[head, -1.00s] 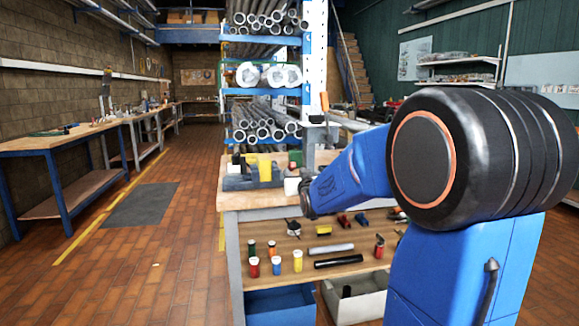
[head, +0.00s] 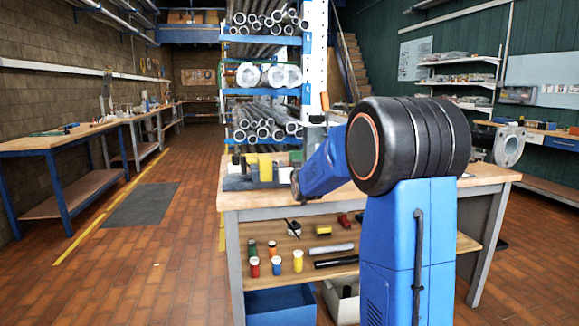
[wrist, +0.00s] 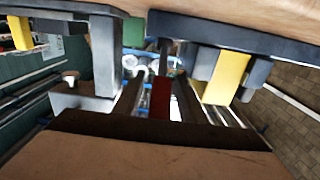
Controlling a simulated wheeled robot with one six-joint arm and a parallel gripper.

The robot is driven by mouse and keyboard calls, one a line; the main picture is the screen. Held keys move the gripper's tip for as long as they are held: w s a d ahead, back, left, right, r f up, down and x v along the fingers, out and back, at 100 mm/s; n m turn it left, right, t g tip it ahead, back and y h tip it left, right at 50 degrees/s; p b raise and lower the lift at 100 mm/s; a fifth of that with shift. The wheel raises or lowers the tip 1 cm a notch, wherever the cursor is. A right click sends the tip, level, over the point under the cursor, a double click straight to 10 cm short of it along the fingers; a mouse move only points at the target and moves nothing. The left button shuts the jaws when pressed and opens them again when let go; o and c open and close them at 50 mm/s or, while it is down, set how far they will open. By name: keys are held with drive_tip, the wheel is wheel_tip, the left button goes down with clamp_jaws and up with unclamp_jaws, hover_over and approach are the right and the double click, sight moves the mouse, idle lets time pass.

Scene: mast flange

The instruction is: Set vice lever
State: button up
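The grey vice (head: 240,178), with yellow block faces, stands on the left part of the wooden bench top. I cannot pick out its lever with certainty. In the wrist view, which looks upside down, grey parts with a yellow face (wrist: 226,76) hang from the wooden surface at the top. A dark red upright piece (wrist: 161,97) shows mid-picture between two dark bars, which may be my fingers. In the head view my blue arm reaches left over the bench, its end close to the right side of the vice; the fingertips are hidden there.
The workbench (head: 490,180) has a lower shelf with coloured jars (head: 276,264) and dark and grey rods. A blue bin (head: 280,304) stands below. A pipe rack (head: 265,78) rises behind.

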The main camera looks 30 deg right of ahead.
drive_tip(key=shift+c, duration=0.7)
clamp_jaws()
